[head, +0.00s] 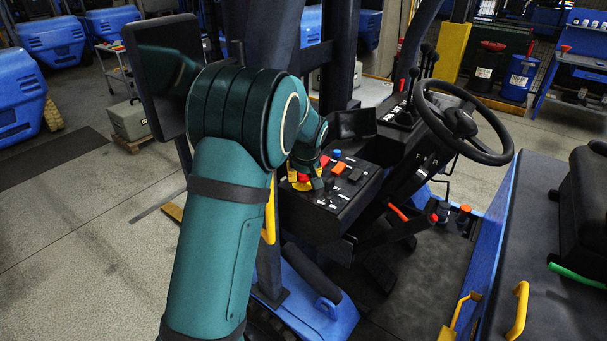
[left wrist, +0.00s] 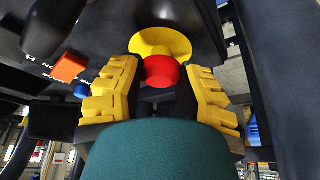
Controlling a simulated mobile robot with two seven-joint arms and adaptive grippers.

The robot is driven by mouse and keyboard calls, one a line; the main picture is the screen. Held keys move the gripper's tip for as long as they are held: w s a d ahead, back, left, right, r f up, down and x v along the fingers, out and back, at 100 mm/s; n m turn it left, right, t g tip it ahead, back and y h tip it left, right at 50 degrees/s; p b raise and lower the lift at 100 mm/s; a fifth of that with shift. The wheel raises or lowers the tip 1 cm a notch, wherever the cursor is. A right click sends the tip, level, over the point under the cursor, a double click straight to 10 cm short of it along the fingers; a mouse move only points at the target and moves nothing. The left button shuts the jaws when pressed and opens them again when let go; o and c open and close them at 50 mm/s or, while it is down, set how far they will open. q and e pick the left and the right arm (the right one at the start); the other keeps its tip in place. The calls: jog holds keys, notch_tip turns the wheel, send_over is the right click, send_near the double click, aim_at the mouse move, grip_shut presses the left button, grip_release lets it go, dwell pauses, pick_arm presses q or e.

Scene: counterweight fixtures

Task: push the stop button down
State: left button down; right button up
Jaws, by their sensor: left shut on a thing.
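The stop button is a red knob on a round yellow base. In the left wrist view the red stop button (left wrist: 161,71) is between my two yellow-padded fingers, with its yellow base (left wrist: 160,42) just beyond them. My left gripper (left wrist: 162,78) is shut on the button. In the head view my left arm comes down to the far left part of the dark control panel (head: 345,199), and the left gripper (head: 306,180) is partly hidden by the wrist. How far the button is pressed cannot be told. My right gripper is not in view.
An orange switch (head: 339,168) and a blue button (head: 337,154) are close beside the gripper on the panel. A steering wheel (head: 487,157) stands to the right. A dark screen (head: 163,75) and a dark upright post (head: 338,50) stand near my arm.

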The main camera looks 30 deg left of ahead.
pick_arm(q)
jog(key=c, duration=0.5)
grip_release()
jog(key=shift+s+f, duration=0.1)
jog(key=shift+f, duration=0.2)
jog(key=shift+c, duration=0.2)
jog(key=shift+o, duration=0.5)
jog(key=shift+r, duration=0.15)
jog(key=v, duration=1.1)
jog(key=shift+r, duration=0.4)
jog(key=shift+d, duration=0.1)
